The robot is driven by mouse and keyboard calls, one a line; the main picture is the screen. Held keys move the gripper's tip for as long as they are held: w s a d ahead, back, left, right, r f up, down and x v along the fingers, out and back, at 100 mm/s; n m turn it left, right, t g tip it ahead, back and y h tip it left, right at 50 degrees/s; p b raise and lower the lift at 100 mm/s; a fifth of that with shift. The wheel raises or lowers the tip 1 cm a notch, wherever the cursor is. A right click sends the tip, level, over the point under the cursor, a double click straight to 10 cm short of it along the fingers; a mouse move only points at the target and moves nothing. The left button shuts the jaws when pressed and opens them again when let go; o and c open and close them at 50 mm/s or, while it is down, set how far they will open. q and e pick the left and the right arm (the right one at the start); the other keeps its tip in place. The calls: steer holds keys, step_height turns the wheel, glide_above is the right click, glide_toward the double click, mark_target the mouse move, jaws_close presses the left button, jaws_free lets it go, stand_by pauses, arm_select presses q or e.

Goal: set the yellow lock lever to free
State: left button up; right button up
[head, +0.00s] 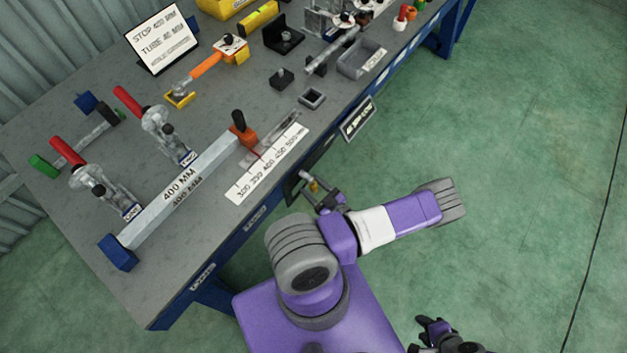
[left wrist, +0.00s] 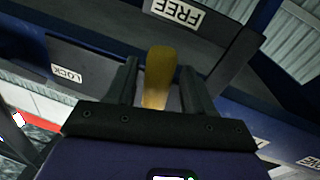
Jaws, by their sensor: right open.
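The yellow lock lever (left wrist: 157,75) stands between the two fingers of my left gripper (left wrist: 160,85) in the left wrist view. A narrow gap shows beside the lever, so the fingers look open around it. The FREE label (left wrist: 178,12) is above the lever and the LOCK label (left wrist: 66,75) is to its left. I cannot tell the lever's exact setting. In the head view the lever (head: 313,186) is a small yellow spot at the bench's front edge, by my left gripper (head: 322,192). My right gripper (head: 432,326) is open and empty, low over the floor.
The grey bench (head: 120,280) carries a long 400 mm bar (head: 180,190), red-handled clamps (head: 100,185), a white scale strip (head: 267,165) and a grey tray (head: 362,58). A label plate (head: 358,118) juts from the bench front. The green floor (head: 520,150) at right is clear.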

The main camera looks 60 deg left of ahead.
arm_select(q)
steer(key=v, duration=0.7)
steer(key=shift+d, duration=0.25)
stand_by(0.5)
